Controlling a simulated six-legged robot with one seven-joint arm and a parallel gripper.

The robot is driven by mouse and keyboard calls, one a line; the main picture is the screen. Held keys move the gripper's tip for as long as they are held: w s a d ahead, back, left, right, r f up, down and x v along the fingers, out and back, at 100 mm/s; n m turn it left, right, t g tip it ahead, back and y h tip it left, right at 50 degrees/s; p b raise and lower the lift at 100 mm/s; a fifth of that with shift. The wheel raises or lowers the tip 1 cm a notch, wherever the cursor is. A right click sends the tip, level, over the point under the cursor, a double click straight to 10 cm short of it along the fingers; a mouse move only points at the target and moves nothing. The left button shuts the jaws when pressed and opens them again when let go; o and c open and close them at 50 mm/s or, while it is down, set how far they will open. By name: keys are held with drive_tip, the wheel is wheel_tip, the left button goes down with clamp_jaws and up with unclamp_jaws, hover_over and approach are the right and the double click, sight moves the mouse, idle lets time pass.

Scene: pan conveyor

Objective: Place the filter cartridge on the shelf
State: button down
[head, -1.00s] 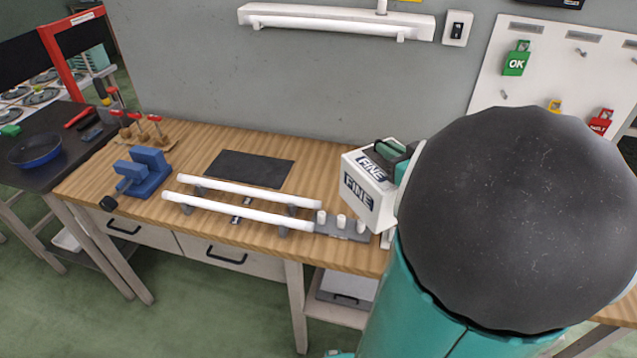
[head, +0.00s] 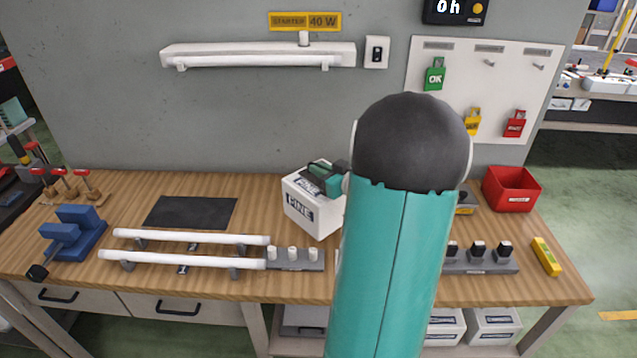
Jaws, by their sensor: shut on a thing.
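The filter cartridge, a white box marked FINE (head: 311,205), is in my gripper (head: 326,178), which is shut on its top. The gripper is dark and teal, and partly hidden behind my arm. The cartridge appears tilted above the back middle of the wooden bench; I cannot tell whether it touches the bench top. A low shelf (head: 290,342) shows under the bench, partly cut off by the frame and hidden by my arm. White boxes (head: 494,324) stand under the bench to the right of my arm.
On the wooden bench (head: 270,184) are white tubes (head: 185,259), a blue vise (head: 76,234), a dark mat (head: 190,212), a grey block with white pegs (head: 296,260), a red bin (head: 511,189) and a yellow tool (head: 546,256). A pegboard (head: 480,90) hangs behind.

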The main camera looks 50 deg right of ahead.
drive_tip(key=w+d+f, duration=0.1)
drive_tip(key=f, duration=0.1)
drive_tip(key=shift+w+d+f, duration=0.4)
wheel_tip(320, 180, down, 3)
drive_tip(key=shift+w+d+f, duration=0.1)
drive_tip(key=shift+w+f, duration=0.05)
drive_tip(key=shift+f, duration=0.05)
drive_tip(key=c, duration=1.9)
unclamp_jaws()
drive_tip(key=shift+f, duration=0.2)
drive_tip(key=shift+c, duration=0.2)
drive_tip(key=o, duration=0.4)
drive_tip(key=shift+o, duration=0.2)
drive_tip(key=shift+r, duration=0.1)
